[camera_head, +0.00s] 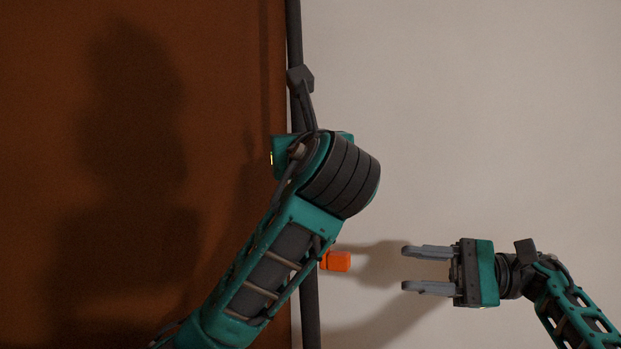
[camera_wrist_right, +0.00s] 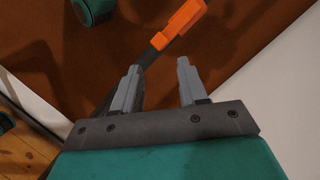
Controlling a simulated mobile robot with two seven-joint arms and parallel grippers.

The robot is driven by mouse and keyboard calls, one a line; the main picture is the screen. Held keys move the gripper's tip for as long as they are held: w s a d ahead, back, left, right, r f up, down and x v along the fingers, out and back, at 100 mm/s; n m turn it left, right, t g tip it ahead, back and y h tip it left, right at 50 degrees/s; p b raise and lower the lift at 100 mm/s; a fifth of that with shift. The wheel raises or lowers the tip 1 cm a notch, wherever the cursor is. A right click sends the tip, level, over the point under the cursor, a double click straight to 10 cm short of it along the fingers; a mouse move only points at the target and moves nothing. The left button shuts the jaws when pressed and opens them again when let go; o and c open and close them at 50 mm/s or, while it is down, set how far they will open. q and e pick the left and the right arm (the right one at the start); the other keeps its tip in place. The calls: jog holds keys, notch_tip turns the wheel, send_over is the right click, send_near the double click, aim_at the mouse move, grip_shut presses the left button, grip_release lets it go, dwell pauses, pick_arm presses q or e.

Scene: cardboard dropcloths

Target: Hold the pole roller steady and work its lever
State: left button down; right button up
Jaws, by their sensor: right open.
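The pole roller shows as a dark upright pole (camera_head: 294,30) that runs from top to bottom in the head view. Its orange lever grip (camera_head: 337,261) sticks out to the right, low on the pole. In the right wrist view the orange grip (camera_wrist_right: 180,27) sits on a dark bar, beyond the fingertips. My right gripper (camera_head: 404,269) is open and empty, to the right of the grip and apart from it, fingers pointing left. It also shows in the right wrist view (camera_wrist_right: 158,68). My left arm crosses in front of the pole; its gripper's fingers are hidden behind the arm.
A brown panel (camera_head: 200,60) fills the left, bearing dark shadows. A pale plain surface (camera_head: 480,110) fills the right. The gap between my right gripper and the orange grip is clear. Wooden floor (camera_wrist_right: 25,150) shows at the lower left of the right wrist view.

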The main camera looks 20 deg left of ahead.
aim_at(349, 262)
dwell(0.4)
jog(key=o, duration=0.4)
jog(key=shift+m, duration=0.5)
jog(key=o, duration=0.5)
jog(key=m, duration=0.1)
jog(key=m+t, duration=0.2)
jog(key=m, duration=0.1)
jog(key=shift+s+a+h, duration=0.2)
jog(key=shift+s+h, duration=0.1)
jog(key=shift+o, duration=0.3)
jog(key=m, duration=0.1)
jog(key=m+t, duration=0.1)
jog(key=m, duration=0.1)
jog(key=s+m+t, duration=0.1)
jog(key=m, duration=0.1)
jog(key=shift+s+a+r+h, duration=0.1)
jog(key=shift+a+r+h, duration=0.2)
jog(key=shift+r, duration=0.1)
jog(key=shift+s+a+r+m+t, duration=0.2)
jog(key=shift+a+m, duration=0.5)
jog(key=shift+a, duration=1.05)
jog(key=shift+s+a+f+m+t, duration=0.25)
jog(key=shift+a+m, duration=0.45)
jog(key=shift+a, duration=1.05)
jog(key=shift+s+a+r+m+t, duration=0.25)
jog(key=shift+a+m, duration=0.45)
jog(key=shift+a, duration=1.05)
jog(key=shift+f, duration=0.1)
